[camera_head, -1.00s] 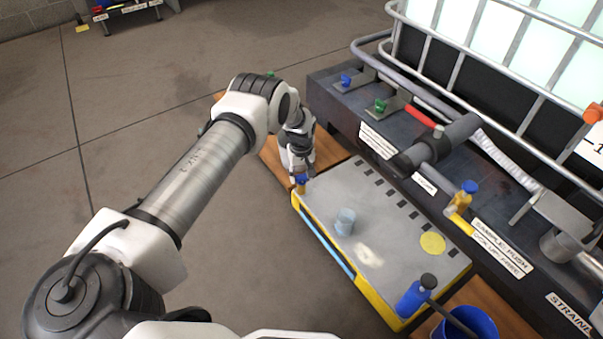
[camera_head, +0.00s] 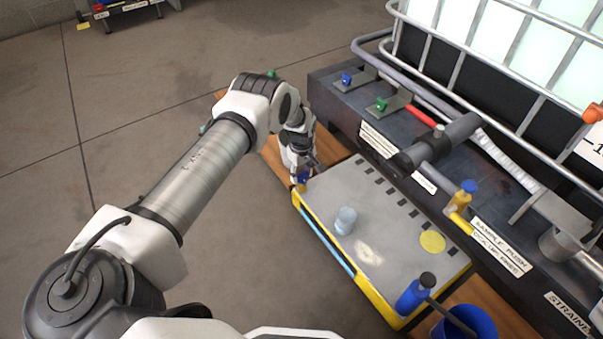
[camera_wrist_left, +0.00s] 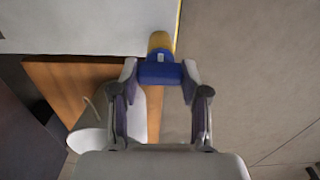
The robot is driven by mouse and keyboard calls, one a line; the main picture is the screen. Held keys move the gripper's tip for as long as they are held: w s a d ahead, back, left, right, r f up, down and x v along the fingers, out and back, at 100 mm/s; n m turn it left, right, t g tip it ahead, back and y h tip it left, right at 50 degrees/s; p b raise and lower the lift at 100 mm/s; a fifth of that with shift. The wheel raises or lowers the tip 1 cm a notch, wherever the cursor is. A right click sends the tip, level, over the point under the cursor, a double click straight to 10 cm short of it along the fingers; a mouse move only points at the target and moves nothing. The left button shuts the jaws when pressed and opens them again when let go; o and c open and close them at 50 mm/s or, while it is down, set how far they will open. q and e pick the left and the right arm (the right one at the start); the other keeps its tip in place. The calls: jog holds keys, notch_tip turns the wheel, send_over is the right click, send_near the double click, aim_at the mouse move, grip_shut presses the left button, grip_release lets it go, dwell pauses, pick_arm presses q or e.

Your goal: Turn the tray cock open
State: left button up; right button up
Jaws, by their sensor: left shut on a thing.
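The tray cock has a blue handle (camera_wrist_left: 160,73) on a yellow body (camera_wrist_left: 160,43). It sits at the far left corner of the grey tray (camera_head: 400,262) with yellow edges. My left gripper (camera_wrist_left: 160,76) has one finger on each side of the blue handle and is shut on it. In the head view my left gripper (camera_head: 301,174) reaches down onto the cock, and its fingers partly cover the handle. The yellow body (camera_head: 300,188) shows just below. My right gripper is not in view.
On the tray stand a pale blue cup (camera_head: 345,221) and a blue bottle (camera_head: 414,297). A dark bench (camera_head: 350,112) with pipes and another blue-topped yellow cock (camera_head: 463,195) runs along the right. A blue bucket (camera_head: 480,318) is at the front. Open floor lies left.

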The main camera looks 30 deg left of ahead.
aim_at(302, 173)
pick_arm(q)
jog(key=o, duration=1.1)
jog(key=shift+o, duration=0.2)
notch_tip(302, 173, up, 12)
